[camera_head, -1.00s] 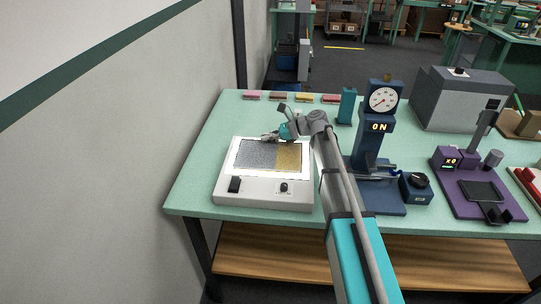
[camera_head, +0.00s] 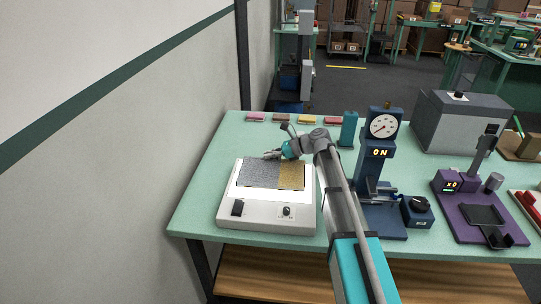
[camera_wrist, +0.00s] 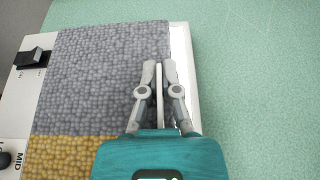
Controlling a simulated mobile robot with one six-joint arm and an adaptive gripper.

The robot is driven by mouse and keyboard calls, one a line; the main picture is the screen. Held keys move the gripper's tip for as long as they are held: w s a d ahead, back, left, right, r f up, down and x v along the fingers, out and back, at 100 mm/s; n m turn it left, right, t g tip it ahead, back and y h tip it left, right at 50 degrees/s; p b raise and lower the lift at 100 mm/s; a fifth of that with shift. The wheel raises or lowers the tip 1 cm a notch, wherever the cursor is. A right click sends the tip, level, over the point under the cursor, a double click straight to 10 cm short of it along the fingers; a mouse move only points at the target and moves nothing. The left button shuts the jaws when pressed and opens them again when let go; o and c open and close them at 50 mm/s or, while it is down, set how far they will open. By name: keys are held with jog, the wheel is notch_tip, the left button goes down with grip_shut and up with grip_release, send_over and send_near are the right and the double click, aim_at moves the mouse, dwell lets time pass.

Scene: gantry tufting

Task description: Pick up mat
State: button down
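The mat (camera_head: 258,173) is a flat rectangle with a pebbly surface, grey on the left and golden yellow on the right. It is over the white box-shaped panel (camera_head: 265,212) with a black switch and a knob at its front. In the wrist view the mat (camera_wrist: 95,75) fills the left half, its grey part far and its yellow part near. My gripper (camera_wrist: 159,70) is at the mat's edge, its fingers close together on a thin pale strip that looks like part of the mat. Whether the mat is clear of the panel cannot be told.
Several small coloured blocks (camera_head: 281,119) line the table's back edge. A navy stand with a dial (camera_head: 383,127) is right of my arm. A purple device (camera_head: 475,205) and a grey box (camera_head: 460,125) are farther right. The green tabletop (camera_wrist: 255,80) beside the panel is clear.

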jog(key=shift+r+p, duration=3.35)
jog(key=shift+r, duration=0.4)
jog(key=shift+s, duration=0.15)
